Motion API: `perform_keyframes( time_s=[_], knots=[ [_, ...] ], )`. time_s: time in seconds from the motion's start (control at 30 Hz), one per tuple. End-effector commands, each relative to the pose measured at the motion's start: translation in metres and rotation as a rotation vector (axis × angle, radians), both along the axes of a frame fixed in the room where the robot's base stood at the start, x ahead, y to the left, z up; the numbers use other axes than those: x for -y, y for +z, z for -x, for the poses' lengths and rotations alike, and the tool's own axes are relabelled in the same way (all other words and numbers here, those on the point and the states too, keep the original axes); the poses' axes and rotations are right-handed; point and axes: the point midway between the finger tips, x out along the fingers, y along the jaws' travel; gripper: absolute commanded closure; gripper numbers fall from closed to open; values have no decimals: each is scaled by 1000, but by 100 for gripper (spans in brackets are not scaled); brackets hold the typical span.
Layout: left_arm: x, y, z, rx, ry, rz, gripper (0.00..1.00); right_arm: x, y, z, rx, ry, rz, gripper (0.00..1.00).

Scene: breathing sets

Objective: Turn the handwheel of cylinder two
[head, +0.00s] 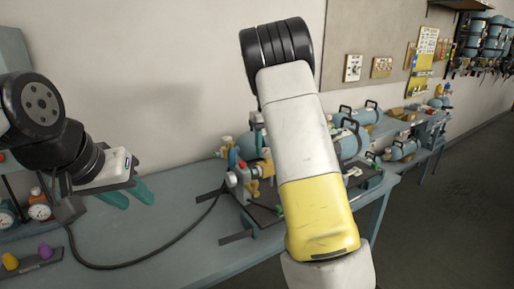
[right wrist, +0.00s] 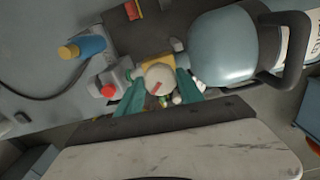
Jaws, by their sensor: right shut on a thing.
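In the right wrist view my right gripper (right wrist: 160,92) has its green fingers on either side of a pale round handwheel (right wrist: 158,72) with a red mark, and is shut on it. The handwheel sits at the neck of a blue-grey cylinder (right wrist: 222,48) with a black carrying handle. I cannot read a number on this cylinder. In the head view my right arm covers the right gripper and the handwheel; part of a blue-grey cylinder (head: 350,142) shows beside the arm. My left gripper (head: 128,194) is open and empty above the left of the bench.
The teal bench (head: 150,236) carries a black hose (head: 130,267) and a tray with yellow and purple knobs (head: 27,258). Gauges (head: 39,208) stand at the left. A red knob (right wrist: 108,90) and blue-yellow fitting (right wrist: 82,47) are close to the right gripper. More cylinders (head: 403,149) stand farther right.

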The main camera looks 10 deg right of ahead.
Motion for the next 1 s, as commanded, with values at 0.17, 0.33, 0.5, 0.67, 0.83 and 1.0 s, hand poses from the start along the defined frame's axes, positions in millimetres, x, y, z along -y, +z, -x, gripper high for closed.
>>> perform_keyframes(
  time_s=[0.17,0.33,0.5,0.67,0.83,1.0],
  knots=[
    [0,0,0,0,0,0,64,0,1,-1,4,-169,2,97],
    [0,0,0,0,0,0,64,0,1,-1,4,-327,3,97],
    [0,0,0,0,0,0,64,0,1,-1,3,-470,5,97],
    [0,0,0,0,0,0,64,0,1,-1,4,-578,6,97],
    [0,0,0,0,0,0,64,0,0,0,2,-659,5,97],
    [0,0,0,0,0,0,64,0,1,0,2,-706,2,97]
  ],
)
